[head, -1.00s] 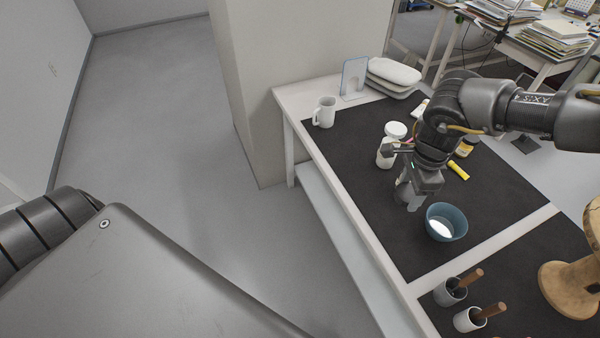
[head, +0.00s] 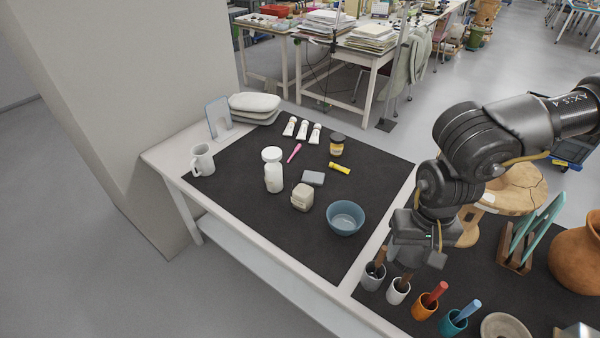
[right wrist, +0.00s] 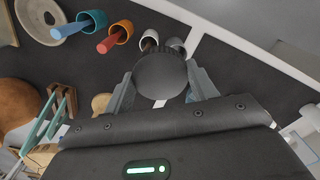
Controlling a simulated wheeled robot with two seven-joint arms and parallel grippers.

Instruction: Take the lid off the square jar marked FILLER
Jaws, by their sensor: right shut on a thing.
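A squarish beige jar (head: 302,197) stands upright on the dark mat in the head view, left of the blue bowl. I cannot read any marking on it. My right gripper (head: 412,266) is well to the right of this jar, above the row of cups, and points down. In the right wrist view its fingers (right wrist: 163,92) are shut on a dark round disc, which looks like a lid (right wrist: 161,74). My left gripper is not in view.
Below my right gripper stand cups with tools, among them an orange cup (head: 425,306) and a teal cup (head: 452,323). The blue bowl (head: 345,217), a white round jar (head: 273,179) and a dark-lidded yellow jar (head: 337,147) stand on the mat. The mat's front left is clear.

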